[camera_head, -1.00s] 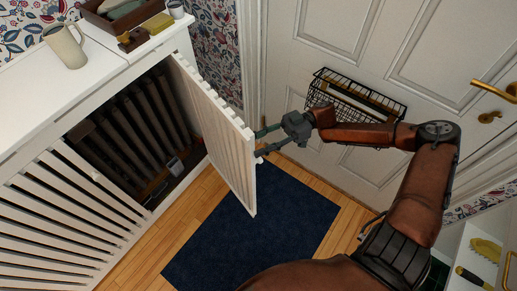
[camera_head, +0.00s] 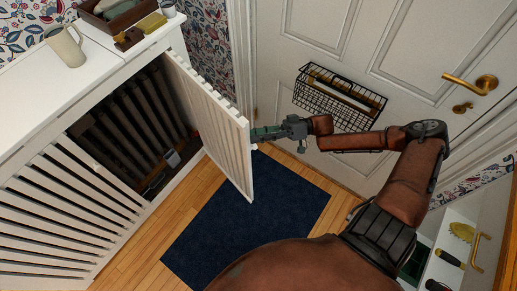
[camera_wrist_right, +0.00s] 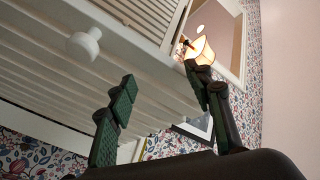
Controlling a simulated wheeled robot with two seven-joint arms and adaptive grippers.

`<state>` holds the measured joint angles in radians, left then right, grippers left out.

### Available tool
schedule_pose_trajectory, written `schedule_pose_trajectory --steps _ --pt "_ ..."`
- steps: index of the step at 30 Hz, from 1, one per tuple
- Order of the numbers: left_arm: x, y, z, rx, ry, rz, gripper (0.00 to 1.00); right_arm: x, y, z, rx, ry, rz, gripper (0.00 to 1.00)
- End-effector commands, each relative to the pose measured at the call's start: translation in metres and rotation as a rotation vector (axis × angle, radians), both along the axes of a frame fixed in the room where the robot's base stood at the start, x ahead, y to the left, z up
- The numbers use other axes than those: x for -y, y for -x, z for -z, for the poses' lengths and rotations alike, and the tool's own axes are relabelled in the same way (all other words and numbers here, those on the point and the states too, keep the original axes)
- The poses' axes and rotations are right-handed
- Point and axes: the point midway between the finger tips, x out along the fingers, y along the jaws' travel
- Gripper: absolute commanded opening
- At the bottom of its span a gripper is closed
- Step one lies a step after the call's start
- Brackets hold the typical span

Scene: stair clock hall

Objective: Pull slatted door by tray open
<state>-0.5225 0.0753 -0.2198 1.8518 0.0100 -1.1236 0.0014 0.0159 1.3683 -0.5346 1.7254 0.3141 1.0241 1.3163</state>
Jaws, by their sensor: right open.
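The slatted door (camera_head: 215,120) of the white cabinet stands wide open, swung out from the cabinet front. Its inner face shows in the head view. In the right wrist view the white slatted panel (camera_wrist_right: 50,75) fills the upper left, with a round white knob (camera_wrist_right: 83,45) on it. My right gripper (camera_head: 262,133) is at the door's free edge, on the far side, its tips partly hidden by the door. Its fingers (camera_wrist_right: 160,75) are apart and empty, with the knob beyond and left of them. The brown tray (camera_head: 118,18) stands on the cabinet top. My left gripper is out of view.
A mug (camera_head: 66,46) stands on the cabinet top. Behind the doorway is a dark radiator (camera_head: 125,125). A blue mat (camera_head: 245,215) lies on the floor under the door. A wire basket (camera_head: 338,97) hangs on the panelled white door behind my right arm.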

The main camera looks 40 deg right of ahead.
Motion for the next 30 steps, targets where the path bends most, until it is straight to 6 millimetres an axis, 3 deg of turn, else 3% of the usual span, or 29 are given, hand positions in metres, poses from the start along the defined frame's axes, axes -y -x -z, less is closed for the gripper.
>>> schedule_pose_trajectory --steps 6,12,20,25,30 --pt "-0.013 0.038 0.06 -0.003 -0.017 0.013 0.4 0.019 0.017 0.021 -0.285 -0.191 0.132 0.38" --pt "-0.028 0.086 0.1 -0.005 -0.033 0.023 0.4 0.03 0.042 0.053 -0.544 -0.378 0.239 0.38" --pt "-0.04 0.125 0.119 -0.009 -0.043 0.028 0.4 0.034 0.062 0.081 -0.715 -0.502 0.309 0.38" --pt "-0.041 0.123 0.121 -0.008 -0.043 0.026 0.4 0.027 0.054 0.086 -0.729 -0.514 0.313 0.38" --pt "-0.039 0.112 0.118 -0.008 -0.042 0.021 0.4 0.01 0.033 0.086 -0.728 -0.513 0.311 0.38"
